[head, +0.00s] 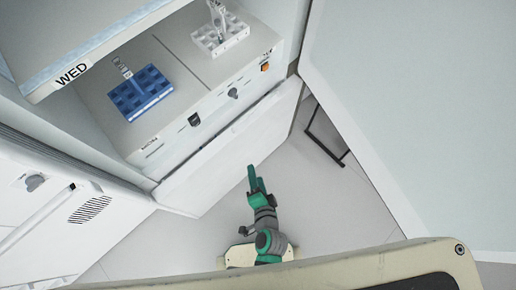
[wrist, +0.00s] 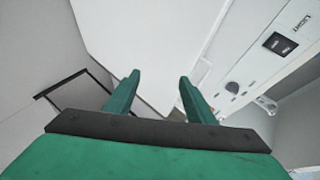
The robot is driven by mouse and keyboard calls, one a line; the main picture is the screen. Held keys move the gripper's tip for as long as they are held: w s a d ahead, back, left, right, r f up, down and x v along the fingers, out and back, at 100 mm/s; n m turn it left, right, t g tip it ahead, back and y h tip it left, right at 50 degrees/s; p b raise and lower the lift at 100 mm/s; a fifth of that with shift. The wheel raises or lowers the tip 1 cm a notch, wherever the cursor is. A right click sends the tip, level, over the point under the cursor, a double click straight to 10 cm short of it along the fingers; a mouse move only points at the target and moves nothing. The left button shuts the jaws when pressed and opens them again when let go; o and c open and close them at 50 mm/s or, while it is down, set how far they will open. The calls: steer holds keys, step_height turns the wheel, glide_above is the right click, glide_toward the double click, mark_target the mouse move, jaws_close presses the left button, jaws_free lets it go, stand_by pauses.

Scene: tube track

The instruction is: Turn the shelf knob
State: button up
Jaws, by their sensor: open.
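A small dark knob (head: 233,93) sits on the white front panel of the shelf in the head view, between a black switch (head: 194,119) and an orange button (head: 265,67). A grey round knob (wrist: 231,87) shows on the shelf front at the right of the wrist view, below a dark switch marked LIGHT (wrist: 279,43). My green gripper (head: 254,178) is in front of and below the shelf, apart from the knob. In the wrist view my gripper (wrist: 158,80) has its two fingers spread with nothing between them, and the knob lies to the right of them.
A blue rack (head: 140,93) and a white rack (head: 220,35) stand on the shelf. A shelf edge marked WED (head: 72,73) is above. A white unit with another knob (head: 35,182) is at the left. A pale panel (head: 430,110) stands at the right. Floor around my arm is clear.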

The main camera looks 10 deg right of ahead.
steer(key=shift+s+d+r+n+h, duration=0.15)
steer(key=shift+s+r+n, duration=0.2)
steer(key=shift+s, duration=0.2)
steer(key=shift+s+a+r+n+h, duration=0.1)
steer(key=shift+s+r+n+h, duration=0.1)
steer(key=shift+s+r+n, duration=0.25)
steer(key=shift+s+d+r+n+h, duration=0.15)
steer(key=shift+s+n, duration=0.15)
steer(key=shift+s, duration=0.35)
steer(key=shift+a, duration=0.1)
steer(key=s+a+r+n+t, duration=0.1)
steer(key=s+r+n, duration=0.3)
steer(key=r, duration=0.3)
steer(key=s+a+r+n+t, duration=0.2)
steer(key=s+r+n, duration=0.3)
steer(key=r+n, duration=0.2)
steer(key=shift+r, duration=0.3)
steer(key=shift+d, duration=0.1)
stand_by(0.4)
